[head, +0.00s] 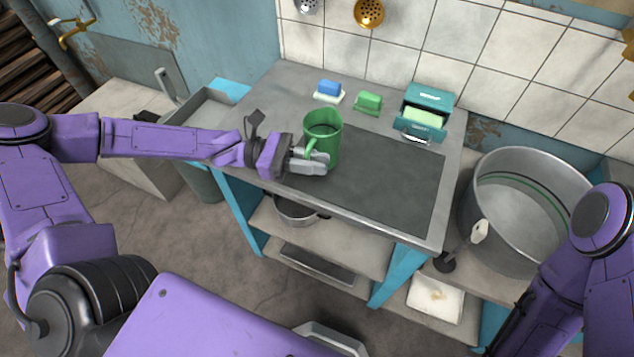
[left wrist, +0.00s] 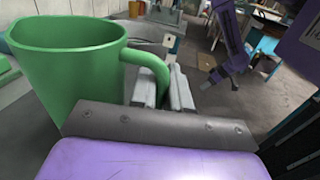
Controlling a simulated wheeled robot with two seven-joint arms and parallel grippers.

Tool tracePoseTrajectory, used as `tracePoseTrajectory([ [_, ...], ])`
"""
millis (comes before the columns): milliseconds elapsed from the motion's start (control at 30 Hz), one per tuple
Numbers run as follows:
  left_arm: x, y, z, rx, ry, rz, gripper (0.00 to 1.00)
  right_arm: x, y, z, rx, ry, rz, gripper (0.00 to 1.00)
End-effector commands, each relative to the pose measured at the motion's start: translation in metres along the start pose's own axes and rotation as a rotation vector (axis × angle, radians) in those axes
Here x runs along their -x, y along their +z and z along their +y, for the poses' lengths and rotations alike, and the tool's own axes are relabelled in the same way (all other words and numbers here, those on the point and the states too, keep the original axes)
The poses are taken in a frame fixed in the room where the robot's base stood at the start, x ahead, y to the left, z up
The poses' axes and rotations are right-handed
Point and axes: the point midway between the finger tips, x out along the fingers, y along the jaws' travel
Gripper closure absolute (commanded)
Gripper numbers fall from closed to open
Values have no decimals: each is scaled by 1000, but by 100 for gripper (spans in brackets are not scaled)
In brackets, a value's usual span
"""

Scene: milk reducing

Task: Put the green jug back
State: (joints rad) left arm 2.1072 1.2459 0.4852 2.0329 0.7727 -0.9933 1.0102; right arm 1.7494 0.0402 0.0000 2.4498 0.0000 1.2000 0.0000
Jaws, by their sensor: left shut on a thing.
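The green jug (head: 324,134) is upright over the dark mat (head: 395,185) on the grey worktop. I cannot tell whether its base touches the surface. My left gripper (head: 318,160) comes in from the left and is shut on the jug's handle. In the left wrist view the jug (left wrist: 66,62) fills the upper left, and the gripper's fingers (left wrist: 162,92) close around its handle. The jug looks empty from above in the head view. My right arm shows at the right edge of the head view, but its gripper is not clearly visible.
A blue sponge (head: 329,88), a green block (head: 368,103) and a teal box (head: 425,110) stand at the worktop's back. A large metal pot (head: 525,212) stands to the right. The mat right of the jug is clear. Shelves below hold a small pot (head: 297,210).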

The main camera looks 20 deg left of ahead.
Motion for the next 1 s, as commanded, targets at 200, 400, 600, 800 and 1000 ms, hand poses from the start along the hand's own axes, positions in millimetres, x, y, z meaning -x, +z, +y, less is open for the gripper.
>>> tracePoseTrajectory([
  [200, -5, -27, 8, 2, -2, -1, 100, 0, 0, 0, 0, 0, 0, 57],
  [400, -5, -38, 8, -4, 0, -4, 100, 0, 0, 0, 0, 0, 0, 57],
  [600, -4, -41, 8, -3, 0, -3, 100, -3, 1, 0, 0, 0, 0, 57],
  [800, -4, -42, 8, -2, 0, -3, 58, -3, 1, 0, 0, 0, 0, 57],
  [1000, -4, -42, 8, -1, 0, -3, 58, -3, 1, 0, 0, 0, 0, 57],
])
